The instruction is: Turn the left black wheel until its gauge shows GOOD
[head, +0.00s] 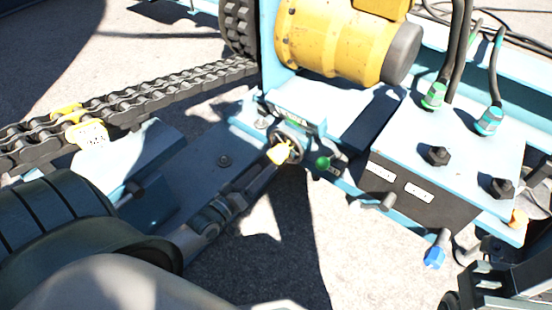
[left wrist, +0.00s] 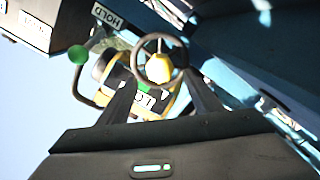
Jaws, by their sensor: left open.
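Two black knob-like wheels stand on top of the light-blue box; the left black wheel (head: 438,155) is nearer the middle of the head view and the right one (head: 502,188) is further right. Small white gauges sit on the box's dark front, the left one (head: 380,172) too small to read. My left gripper (head: 268,163) is open, away from these wheels, at a ring handwheel with a yellow hub (left wrist: 158,68). In the left wrist view its fingers (left wrist: 163,97) stand apart on either side below that ring; contact cannot be told.
A lever with a green ball (head: 322,162) is right beside the ring. A yellow motor (head: 335,42) stands behind, and a heavy chain (head: 130,104) runs at left. Cables rise from the box. Dark parts at lower right (head: 490,280) may be my right gripper.

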